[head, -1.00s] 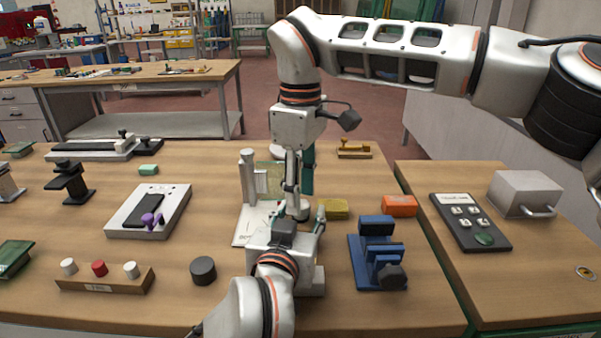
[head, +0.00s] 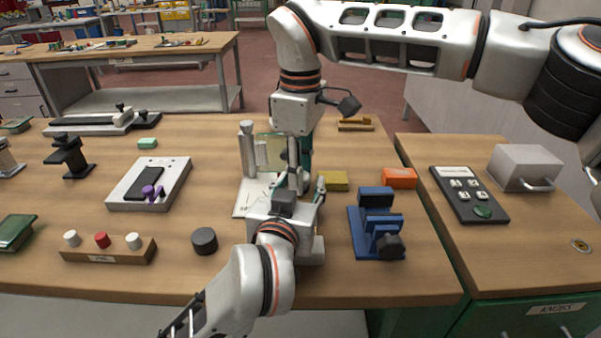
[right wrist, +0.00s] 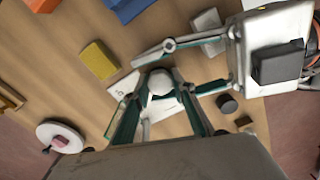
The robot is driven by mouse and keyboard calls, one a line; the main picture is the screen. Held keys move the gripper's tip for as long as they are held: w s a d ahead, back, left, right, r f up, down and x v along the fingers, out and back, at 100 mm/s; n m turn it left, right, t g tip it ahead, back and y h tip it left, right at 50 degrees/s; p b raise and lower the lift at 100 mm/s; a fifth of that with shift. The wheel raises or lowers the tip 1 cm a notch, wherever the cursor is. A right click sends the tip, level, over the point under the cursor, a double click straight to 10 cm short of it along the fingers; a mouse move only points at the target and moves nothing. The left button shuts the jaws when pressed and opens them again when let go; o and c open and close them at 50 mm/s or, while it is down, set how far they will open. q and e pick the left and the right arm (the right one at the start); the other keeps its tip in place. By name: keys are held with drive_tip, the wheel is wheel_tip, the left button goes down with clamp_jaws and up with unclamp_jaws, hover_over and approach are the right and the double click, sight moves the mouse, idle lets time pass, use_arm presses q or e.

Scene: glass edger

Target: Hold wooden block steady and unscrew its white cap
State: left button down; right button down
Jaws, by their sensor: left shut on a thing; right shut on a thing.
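In the right wrist view a round white cap (right wrist: 160,83) sits between the fingers of my right gripper (right wrist: 158,90), which is shut on it. My left gripper (right wrist: 163,72) reaches in from the right of that view, its fingers closed around the same spot. The wooden block is hidden by the cap and fingers, so its outline cannot be made out. In the head view my right gripper (head: 293,184) points down from above. My left gripper (head: 300,190) comes in from the front, and the two meet over the middle of the bench.
A grey metal stand (head: 247,160) is close behind the grippers. A yellow block (head: 332,180), an orange block (head: 399,178) and a blue clamp (head: 376,236) stand to the right. A black cylinder (head: 204,241) and a wooden button strip (head: 108,253) are front left.

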drive_tip(key=n, duration=0.4)
drive_tip(key=shift+n, duration=0.4)
drive_tip(key=n, duration=0.5)
drive_tip(key=c, duration=1.7)
unclamp_jaws()
